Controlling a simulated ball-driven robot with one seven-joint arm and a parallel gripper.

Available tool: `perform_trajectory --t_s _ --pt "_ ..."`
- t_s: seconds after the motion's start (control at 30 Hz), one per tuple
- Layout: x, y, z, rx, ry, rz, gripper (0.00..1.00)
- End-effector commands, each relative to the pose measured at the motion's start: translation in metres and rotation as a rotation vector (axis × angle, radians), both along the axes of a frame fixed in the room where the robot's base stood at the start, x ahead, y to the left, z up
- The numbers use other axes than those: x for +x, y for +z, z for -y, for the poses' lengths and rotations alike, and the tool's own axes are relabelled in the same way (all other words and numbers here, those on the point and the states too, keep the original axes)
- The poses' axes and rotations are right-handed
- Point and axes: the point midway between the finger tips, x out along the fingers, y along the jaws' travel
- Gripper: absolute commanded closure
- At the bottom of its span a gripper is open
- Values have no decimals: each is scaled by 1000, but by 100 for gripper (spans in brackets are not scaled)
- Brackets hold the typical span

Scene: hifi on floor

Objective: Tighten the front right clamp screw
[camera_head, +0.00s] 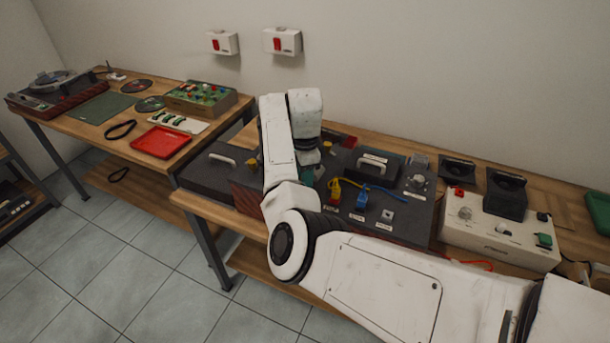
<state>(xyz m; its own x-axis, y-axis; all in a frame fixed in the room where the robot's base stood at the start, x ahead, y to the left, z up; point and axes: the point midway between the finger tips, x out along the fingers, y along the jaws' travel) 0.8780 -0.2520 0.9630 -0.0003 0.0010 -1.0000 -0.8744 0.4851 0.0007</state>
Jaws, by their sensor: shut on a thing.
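My gripper (307,167) points down at the dark bench unit (408,228), just behind my white arm. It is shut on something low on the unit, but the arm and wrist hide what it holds. The front right clamp screw cannot be made out, nor can its tightness. A small yellow knob (251,161) shows left of my arm and another (327,147) just right of my wrist; I cannot tell whether they are clamp screws. A teal patch shows beside the fingers.
Yellow and blue plugs (335,191) with cables stand right of my gripper, near a black handled block (374,165). A cream box (500,230) with buttons is farther right. A red tray (161,142) lies on the left table. My forearm crosses the bench front.

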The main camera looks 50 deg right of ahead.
Motion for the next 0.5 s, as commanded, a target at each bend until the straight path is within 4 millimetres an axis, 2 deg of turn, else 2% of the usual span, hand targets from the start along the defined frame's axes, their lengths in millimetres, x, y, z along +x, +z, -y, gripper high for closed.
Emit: perform_trajectory --t_s 0.5 --pt "1 1 0 -2 -469 2 100"
